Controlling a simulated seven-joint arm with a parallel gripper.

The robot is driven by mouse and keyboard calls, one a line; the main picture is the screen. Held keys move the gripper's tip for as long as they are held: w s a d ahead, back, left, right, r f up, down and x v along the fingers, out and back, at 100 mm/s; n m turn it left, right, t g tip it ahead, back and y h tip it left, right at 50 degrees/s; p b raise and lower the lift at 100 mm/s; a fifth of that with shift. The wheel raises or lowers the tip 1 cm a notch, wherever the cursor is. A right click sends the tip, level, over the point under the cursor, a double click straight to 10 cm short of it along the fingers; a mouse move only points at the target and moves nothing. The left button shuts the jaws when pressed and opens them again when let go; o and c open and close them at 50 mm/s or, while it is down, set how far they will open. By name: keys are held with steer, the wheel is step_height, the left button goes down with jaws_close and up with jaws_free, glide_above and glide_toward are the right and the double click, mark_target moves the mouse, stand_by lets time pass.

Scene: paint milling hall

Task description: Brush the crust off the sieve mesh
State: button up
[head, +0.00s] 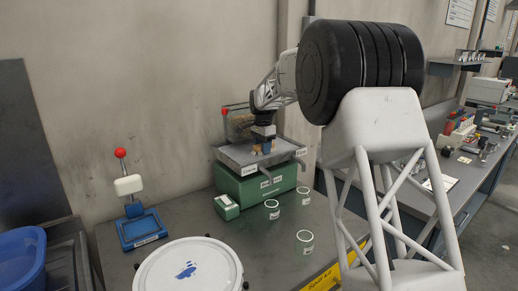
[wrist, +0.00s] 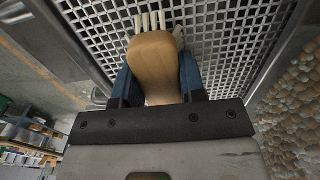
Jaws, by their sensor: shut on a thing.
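My gripper (wrist: 153,85) is shut on a brush (wrist: 153,52) with a tan wooden handle, held between its two blue fingers in the wrist view. The brush's pale bristles (wrist: 148,20) point toward the sieve mesh (wrist: 225,50); I cannot tell whether they touch it. In the head view my gripper (head: 264,145) is low over the grey sieve tray (head: 232,158), which sits on a green machine (head: 255,183). The mesh I see around the brush shows open holes. Any crust is hidden or too small to tell.
A blue stand (head: 142,228) is at left, a round white lid (head: 188,268) at front. Bare table lies between them.

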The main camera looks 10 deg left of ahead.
steer(key=w+d, duration=0.2)
steer(key=w, duration=0.1)
steer(key=shift+d, duration=0.4)
steer(key=shift+r, duration=4.15)
steer(key=shift+d, duration=0.1)
